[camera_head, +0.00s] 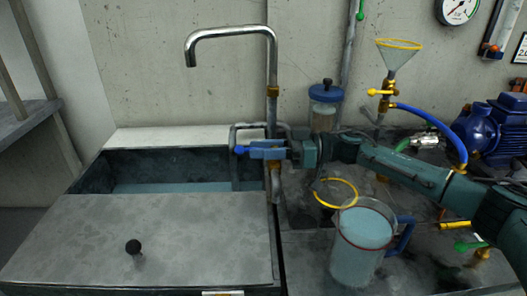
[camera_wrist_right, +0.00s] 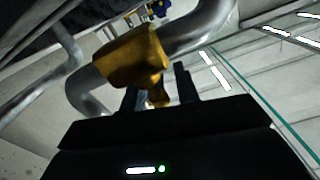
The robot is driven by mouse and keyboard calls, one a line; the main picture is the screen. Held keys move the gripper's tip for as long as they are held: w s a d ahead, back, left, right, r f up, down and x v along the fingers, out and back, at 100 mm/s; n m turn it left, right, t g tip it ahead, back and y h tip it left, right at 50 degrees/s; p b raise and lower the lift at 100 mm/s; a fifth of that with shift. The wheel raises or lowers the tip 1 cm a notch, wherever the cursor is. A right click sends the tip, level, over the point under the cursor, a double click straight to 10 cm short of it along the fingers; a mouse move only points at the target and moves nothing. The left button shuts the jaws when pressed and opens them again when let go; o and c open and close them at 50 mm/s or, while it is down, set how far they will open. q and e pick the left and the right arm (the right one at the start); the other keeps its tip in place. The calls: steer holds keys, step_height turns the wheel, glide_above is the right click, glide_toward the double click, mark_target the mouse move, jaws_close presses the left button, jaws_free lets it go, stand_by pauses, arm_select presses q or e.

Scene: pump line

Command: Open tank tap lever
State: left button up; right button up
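The tank tap is a bent steel spout (camera_head: 230,32) on an upright pipe behind the tank (camera_head: 200,240). A blue lever-like part with a round blue knob (camera_head: 239,150) crosses the pipe low down. My right gripper (camera_head: 270,150) is at this part, reaching in from the right, and partly hides it. In the right wrist view a brass valve piece (camera_wrist_right: 138,58) on a curved steel pipe (camera_wrist_right: 205,28) is close in front of my right gripper (camera_wrist_right: 157,88). Its dark fingers stand apart, with a brass stem showing between them. Contact is unclear. My left gripper is out of view.
A jug (camera_head: 355,262) with a blue handle stands under my right arm, near a yellow ring (camera_head: 336,193). A blue-lidded canister (camera_head: 325,105), a funnel (camera_head: 396,55) on a valve and a blue pump (camera_head: 495,130) stand behind. The tank's grey lid (camera_head: 190,240) is clear.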

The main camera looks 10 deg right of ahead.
steer(key=shift+c, duration=0.4)
jaws_close()
